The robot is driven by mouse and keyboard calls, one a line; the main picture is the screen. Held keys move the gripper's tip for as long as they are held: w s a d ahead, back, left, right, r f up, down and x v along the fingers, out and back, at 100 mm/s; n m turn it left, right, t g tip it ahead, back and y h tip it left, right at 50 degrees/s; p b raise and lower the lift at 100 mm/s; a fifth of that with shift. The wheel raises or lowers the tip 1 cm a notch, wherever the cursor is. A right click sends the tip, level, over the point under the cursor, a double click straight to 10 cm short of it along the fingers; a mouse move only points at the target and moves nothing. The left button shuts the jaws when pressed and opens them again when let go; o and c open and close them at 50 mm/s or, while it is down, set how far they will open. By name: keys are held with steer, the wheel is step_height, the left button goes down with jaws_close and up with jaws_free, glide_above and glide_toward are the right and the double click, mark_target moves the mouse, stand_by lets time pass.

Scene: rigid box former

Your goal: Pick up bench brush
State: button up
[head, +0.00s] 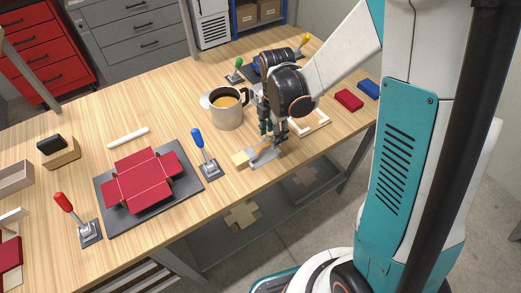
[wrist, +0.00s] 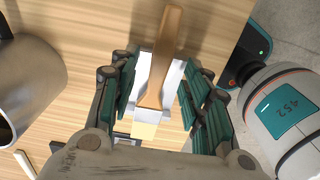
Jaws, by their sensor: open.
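The bench brush has a tan wooden handle (wrist: 160,65), a white collar and pale yellow bristles (wrist: 143,130). In the head view its bristle end (head: 240,159) is near the table's front edge. The brush rests over a pale metal plate (head: 264,158); whether it touches the plate is hard to tell. My gripper (head: 272,139) is open and points down over the handle. In the wrist view the fingers of my gripper (wrist: 160,78) stand on either side of the handle, with a gap on both sides. In the head view the fingers partly hide the handle.
A metal mug (head: 226,110) stands close left of my gripper. A blue-handled clamp (head: 205,155) and a red box blank (head: 143,180) on a dark board are further left. A pale wooden frame (head: 310,123) lies right, with red (head: 349,99) and blue (head: 369,89) blocks beyond.

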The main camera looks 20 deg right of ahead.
step_height(320, 180, down, 2)
steer(key=shift+f, duration=0.25)
jaws_close()
steer(key=shift+r, duration=0.2)
step_height(320, 180, up, 20)
steer(key=p, duration=0.5)
steer(key=shift+p, duration=0.3)
